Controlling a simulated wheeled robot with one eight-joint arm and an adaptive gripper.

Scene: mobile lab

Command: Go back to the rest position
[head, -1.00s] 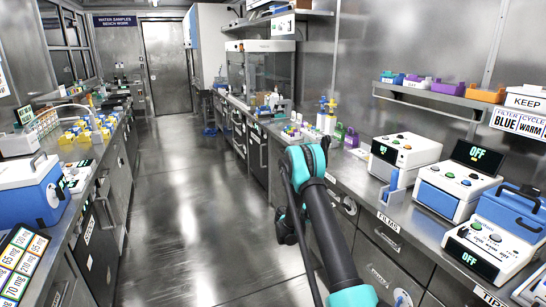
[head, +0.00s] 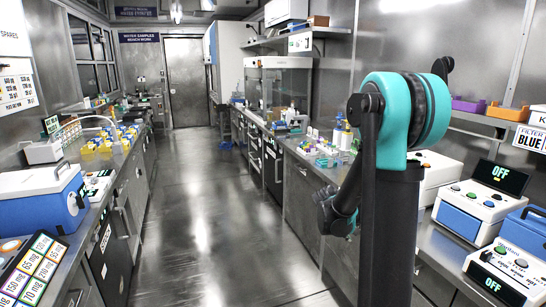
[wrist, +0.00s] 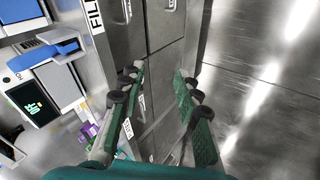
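My gripper shows in the wrist view (wrist: 160,82) with its two teal fingers well apart and nothing between them; it is open and empty. In the head view my dark and teal arm is folded upward at the right, with its elbow high. The gripper end (head: 330,212) hangs low beside the right bench, over the aisle side. The forearm partly hides it, so its fingers are hard to make out there.
The right bench (head: 303,165) carries bottles, racks and white devices with OFF screens (head: 498,178). The left bench holds a blue-and-white cooler (head: 42,198) and yellow-topped items. The aisle floor (head: 205,210) between them is clear to the door (head: 183,82).

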